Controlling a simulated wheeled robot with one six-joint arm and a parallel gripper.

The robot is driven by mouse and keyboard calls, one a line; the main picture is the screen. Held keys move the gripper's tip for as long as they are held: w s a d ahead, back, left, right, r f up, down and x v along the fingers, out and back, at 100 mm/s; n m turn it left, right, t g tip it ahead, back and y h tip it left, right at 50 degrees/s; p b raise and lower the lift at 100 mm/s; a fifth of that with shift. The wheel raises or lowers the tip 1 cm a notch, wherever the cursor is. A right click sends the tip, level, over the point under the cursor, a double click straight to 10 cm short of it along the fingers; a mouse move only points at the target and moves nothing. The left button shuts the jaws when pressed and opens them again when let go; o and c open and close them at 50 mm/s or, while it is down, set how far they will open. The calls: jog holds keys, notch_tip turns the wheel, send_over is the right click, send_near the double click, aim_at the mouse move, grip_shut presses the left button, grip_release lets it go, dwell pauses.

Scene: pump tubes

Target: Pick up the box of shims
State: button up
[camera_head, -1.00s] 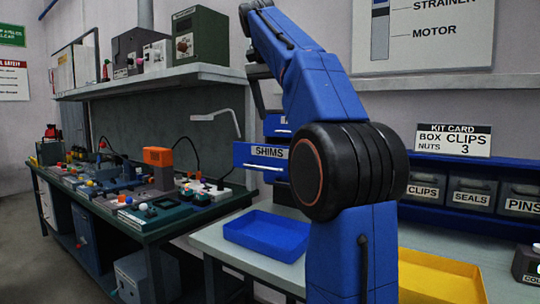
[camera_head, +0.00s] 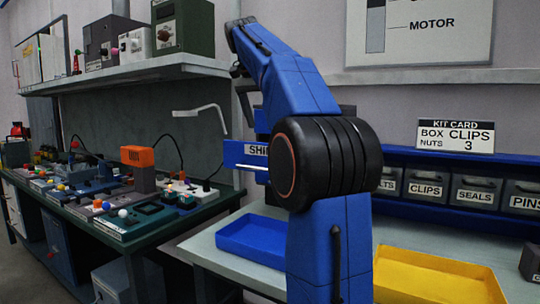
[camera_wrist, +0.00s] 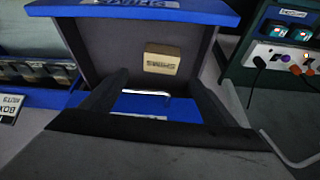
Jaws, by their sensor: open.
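The box of shims is a small tan box (camera_wrist: 161,59) with a dark label, lying inside an open drawer with a dark interior in the wrist view. A blue panel (camera_wrist: 200,13) marked SHIMS edges the drawer at the top of that view. My gripper (camera_wrist: 155,84) is open and empty, its two dark fingers spread below the box in the picture. The box is apart from the fingers. In the head view the blue SHIMS drawer (camera_head: 235,153) stands out left of my arm, which partly covers its label. The box and my fingertips cannot be made out there.
A blue tray (camera_head: 230,241) and a yellow tray (camera_head: 440,255) lie on the bench. Bins marked CLIPS (camera_head: 425,190) and SEALS (camera_head: 473,196) stand at the right. A green bench (camera_head: 150,235) with devices is at the left.

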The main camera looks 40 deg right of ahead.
jog(key=x, duration=1)
jog(key=shift+f, duration=0.3)
jog(key=c, duration=1.2)
